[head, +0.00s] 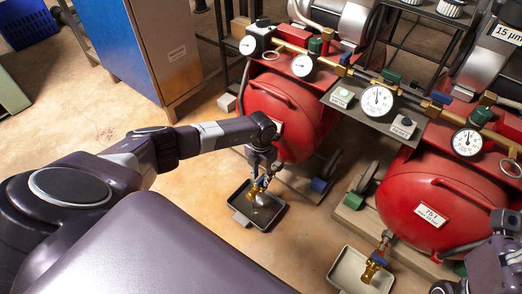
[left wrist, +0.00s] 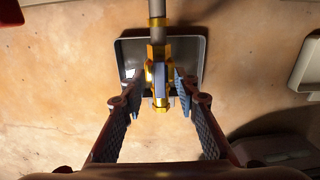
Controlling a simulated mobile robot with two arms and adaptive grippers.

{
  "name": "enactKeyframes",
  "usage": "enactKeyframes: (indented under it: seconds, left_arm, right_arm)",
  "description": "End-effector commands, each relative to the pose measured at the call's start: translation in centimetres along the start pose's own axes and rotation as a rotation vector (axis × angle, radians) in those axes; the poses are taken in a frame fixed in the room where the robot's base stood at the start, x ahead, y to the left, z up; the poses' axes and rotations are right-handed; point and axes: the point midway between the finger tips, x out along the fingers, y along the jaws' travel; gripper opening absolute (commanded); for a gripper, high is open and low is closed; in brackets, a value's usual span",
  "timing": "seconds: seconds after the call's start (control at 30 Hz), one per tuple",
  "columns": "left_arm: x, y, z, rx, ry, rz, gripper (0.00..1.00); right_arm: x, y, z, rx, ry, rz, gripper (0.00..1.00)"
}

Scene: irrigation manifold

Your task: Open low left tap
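The low left tap (head: 256,189) is brass with a blue handle and hangs below the left red tank (head: 283,112), over a dark tray (head: 240,212). In the left wrist view the tap (left wrist: 158,55) is at the centre, and its blue-grey lever (left wrist: 160,80) lies in line with the pipe. My left gripper (head: 262,172) is at the tap. In the left wrist view its fingers (left wrist: 158,88) are open on either side of the tap, with a gap visible on both sides. My right arm is at the right edge of the head view; its fingers are not clear.
A second brass tap (head: 374,264) with a blue handle sits over a pale tray (head: 345,271) under the right red tank (head: 428,205). Gauges (head: 377,99) and a manifold run above. The floor between is clear.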

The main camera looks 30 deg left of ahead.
Motion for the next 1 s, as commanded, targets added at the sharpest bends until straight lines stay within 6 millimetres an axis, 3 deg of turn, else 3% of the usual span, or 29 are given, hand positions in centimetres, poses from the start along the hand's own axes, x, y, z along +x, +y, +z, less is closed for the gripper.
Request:
enactKeyframes:
  seconds: [0.27,0.7,1.0]
  left_arm:
    - [-0.6,0.1,0.0,0.002,0.001,0.001,0.28]
    - [-9.1,0.1,0.1,0.002,-0.003,0.001,0.28]
    - [-11.9,0.0,0.0,0.001,0.000,0.000,0.28]
  right_arm:
    - [0.0,0.0,0.0,-0.001,-0.001,-0.001,0.22]
    - [0.0,0.0,0.0,-0.001,0.000,-0.001,0.22]
    - [0.0,0.0,0.0,-0.001,0.000,0.000,0.22]
